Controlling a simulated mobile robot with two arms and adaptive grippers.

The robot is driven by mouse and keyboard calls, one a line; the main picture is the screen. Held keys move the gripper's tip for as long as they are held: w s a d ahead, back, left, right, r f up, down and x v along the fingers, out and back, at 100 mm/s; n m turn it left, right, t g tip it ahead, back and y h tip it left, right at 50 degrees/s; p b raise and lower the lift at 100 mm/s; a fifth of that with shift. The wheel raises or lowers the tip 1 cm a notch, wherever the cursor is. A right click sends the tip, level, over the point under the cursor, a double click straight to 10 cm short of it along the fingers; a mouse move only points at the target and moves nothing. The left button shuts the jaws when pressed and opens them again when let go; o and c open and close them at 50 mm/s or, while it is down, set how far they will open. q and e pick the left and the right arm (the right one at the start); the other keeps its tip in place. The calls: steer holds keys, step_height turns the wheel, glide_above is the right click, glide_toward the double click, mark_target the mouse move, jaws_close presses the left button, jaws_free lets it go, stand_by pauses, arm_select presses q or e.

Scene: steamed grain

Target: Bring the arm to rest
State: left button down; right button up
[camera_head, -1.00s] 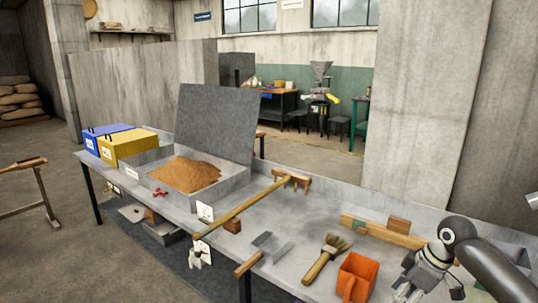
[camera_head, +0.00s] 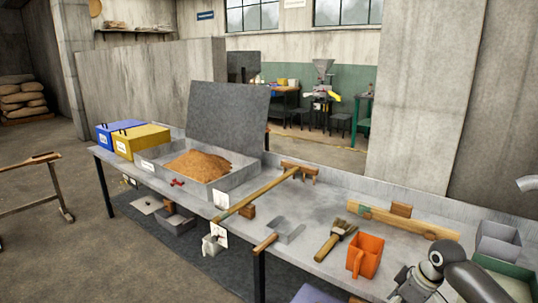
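My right arm comes in at the lower right corner of the head view, over the front right end of the long grey table (camera_head: 330,215). Its gripper (camera_head: 405,297) is cut by the bottom edge, so its fingertips do not show clearly. It is just right of an orange scoop-like cup (camera_head: 366,254), apart from it as far as I can see. My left gripper is not in view.
A tray of brown grain (camera_head: 200,166) with a raised lid, a blue box (camera_head: 112,133) and a yellow box (camera_head: 143,140) stand left. A long wooden rake (camera_head: 255,194), a metal scoop (camera_head: 287,230), a brush (camera_head: 336,241) and grey bins (camera_head: 497,241) lie along the table.

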steer(key=s+f+m+h, duration=0.1)
steer(key=s+f+m, duration=0.4)
steer(key=f, duration=1.2)
steer(key=s+f+m+h, duration=0.1)
steer(key=s+f, duration=0.8)
steer(key=f, duration=0.8)
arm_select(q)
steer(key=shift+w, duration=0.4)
arm_select(e)
steer(key=s+a+f, duration=0.3)
steer(key=s+f, duration=0.2)
steer(key=s, duration=0.7)
steer(key=s+a+f+g, duration=0.1)
steer(key=s+a+f, duration=0.2)
steer(key=s, duration=1)
steer(key=s+a+f, duration=0.3)
steer(key=s+f, duration=0.5)
steer(key=s, duration=0.4)
steer(key=shift+s+m+g+h, duration=0.3)
steer(key=shift+s+m+h, duration=0.1)
